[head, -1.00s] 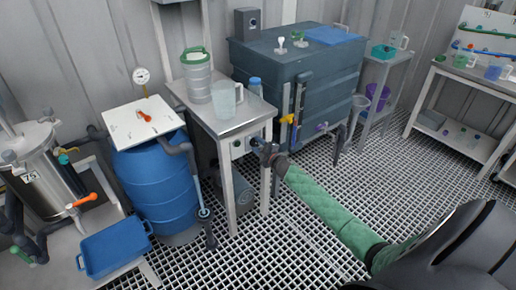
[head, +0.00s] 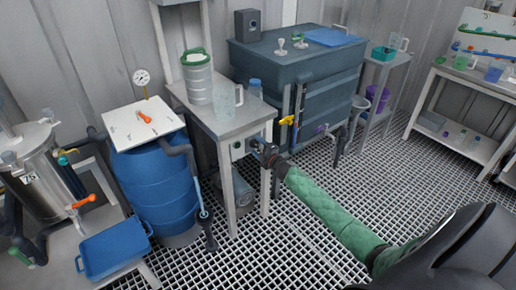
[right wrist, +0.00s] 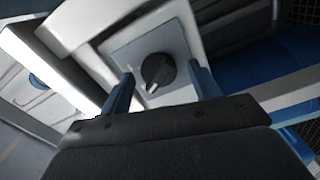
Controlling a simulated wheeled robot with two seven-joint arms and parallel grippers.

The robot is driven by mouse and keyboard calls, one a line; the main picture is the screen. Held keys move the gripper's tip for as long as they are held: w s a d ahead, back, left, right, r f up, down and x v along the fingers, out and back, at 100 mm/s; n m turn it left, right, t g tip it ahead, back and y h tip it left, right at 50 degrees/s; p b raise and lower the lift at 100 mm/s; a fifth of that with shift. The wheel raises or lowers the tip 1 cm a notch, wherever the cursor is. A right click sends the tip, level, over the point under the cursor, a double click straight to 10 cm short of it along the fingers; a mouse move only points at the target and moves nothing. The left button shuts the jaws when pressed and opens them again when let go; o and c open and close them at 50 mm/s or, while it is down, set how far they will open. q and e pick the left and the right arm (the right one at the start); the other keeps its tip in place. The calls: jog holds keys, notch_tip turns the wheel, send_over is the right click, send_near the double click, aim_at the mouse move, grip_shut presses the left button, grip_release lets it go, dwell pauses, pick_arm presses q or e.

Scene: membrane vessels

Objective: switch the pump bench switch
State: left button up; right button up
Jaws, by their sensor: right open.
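The pump bench switch is a black rotary knob (right wrist: 157,72) with a light pointer mark, set on a grey square plate (right wrist: 125,48). In the right wrist view the mark points down and slightly left. My right gripper (right wrist: 162,80) is open, with one blue finger on each side of the knob; gaps show, and I cannot tell how deep the fingers reach. In the head view my right gripper (head: 262,152) is at the front of the metal bench (head: 232,126), beside the switch plate (head: 238,148). My left gripper is not in view.
A clear jug (head: 226,101) and a green-rimmed container (head: 198,78) stand on the bench. A blue barrel (head: 155,185) is to its left, a dark tank (head: 325,95) to its right. The grated floor (head: 300,235) in front is mostly free.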

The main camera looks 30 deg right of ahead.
jog(key=shift+s, duration=0.15)
jog(key=shift+s, duration=0.3)
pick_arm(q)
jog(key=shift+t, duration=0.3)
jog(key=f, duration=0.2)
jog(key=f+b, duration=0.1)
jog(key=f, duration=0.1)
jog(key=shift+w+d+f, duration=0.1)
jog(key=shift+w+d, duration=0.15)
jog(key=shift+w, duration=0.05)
pick_arm(e)
jog(key=s, duration=0.7)
jog(key=shift+d, duration=0.3)
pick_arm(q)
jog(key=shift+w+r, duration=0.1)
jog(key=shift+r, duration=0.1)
